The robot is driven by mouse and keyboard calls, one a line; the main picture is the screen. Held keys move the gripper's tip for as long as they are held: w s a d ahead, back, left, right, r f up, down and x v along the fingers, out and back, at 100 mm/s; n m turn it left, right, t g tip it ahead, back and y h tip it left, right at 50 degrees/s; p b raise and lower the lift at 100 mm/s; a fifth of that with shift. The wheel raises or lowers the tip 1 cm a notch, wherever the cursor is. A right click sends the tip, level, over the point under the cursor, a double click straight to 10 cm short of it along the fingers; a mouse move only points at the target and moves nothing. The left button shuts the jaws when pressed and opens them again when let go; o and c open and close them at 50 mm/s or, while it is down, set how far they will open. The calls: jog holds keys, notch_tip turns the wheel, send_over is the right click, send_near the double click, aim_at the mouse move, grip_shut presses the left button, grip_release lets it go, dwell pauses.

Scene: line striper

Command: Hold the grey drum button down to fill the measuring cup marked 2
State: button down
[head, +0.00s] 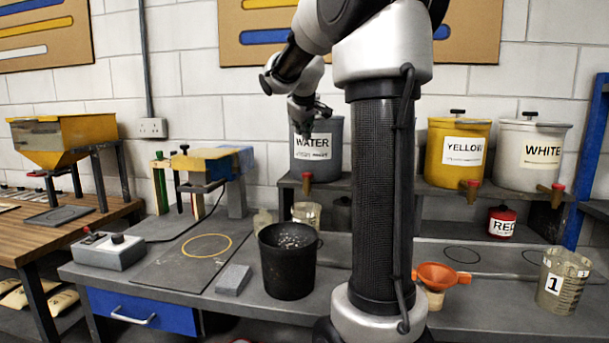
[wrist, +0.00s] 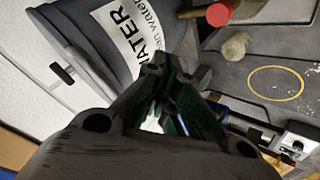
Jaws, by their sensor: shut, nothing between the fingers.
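The grey drum (head: 338,150) labelled WATER stands on a raised shelf at the back; its side also fills the upper left of the wrist view (wrist: 75,60). Its tap has a red button (head: 307,178), which also shows at the top of the wrist view (wrist: 219,13). A clear cup (head: 306,213) stands on the bench below the tap; no mark on it is readable. A clear measuring cup marked 1 (head: 575,285) stands at the far right. My gripper (head: 306,130) is shut and empty in front of the drum's upper part, above the button and apart from it.
A black bucket (head: 288,268) stands in front of the clear cup. Yellow (head: 440,165) and white (head: 512,172) drums stand right of my arm. An orange funnel (head: 441,275) is at the front. A grey control box (head: 110,250) and a mat with a yellow ring (head: 165,268) lie left.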

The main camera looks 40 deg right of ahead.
jog(key=shift+f, duration=0.1)
jog(key=shift+d+f, duration=0.1)
jog(key=shift+f, duration=4.25)
jog(key=shift+f, duration=0.4)
jog(key=shift+f, duration=0.45)
dwell(1.1)
jog(key=shift+r, duration=0.9)
jog(key=shift+r, duration=2.5)
